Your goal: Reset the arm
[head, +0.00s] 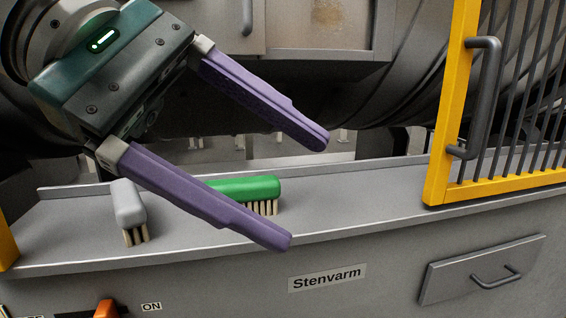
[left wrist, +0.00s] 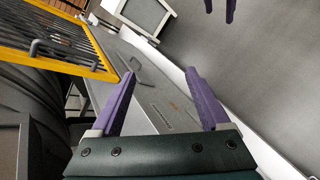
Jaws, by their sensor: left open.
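My left gripper (head: 300,192) reaches in from the upper left of the head view, its two purple fingers wide apart with nothing between them. It hangs in front of a grey ledge (head: 350,195), and its lower finger partly covers a green brush (head: 250,187). I cannot tell whether it touches the brush. The left wrist view also shows this gripper (left wrist: 160,74), open and empty. Two purple fingertips of my right gripper (left wrist: 220,8) show at that view's top edge, with a gap between them. The rest of the right gripper is out of frame.
A grey brush (head: 128,207) lies on the ledge at left. A yellow barred gate (head: 452,100) with a dark handle stands at right. A large dark drum (head: 400,95) is behind. A drawer (head: 482,268) and a Stenvarm label (head: 327,278) are on the front panel.

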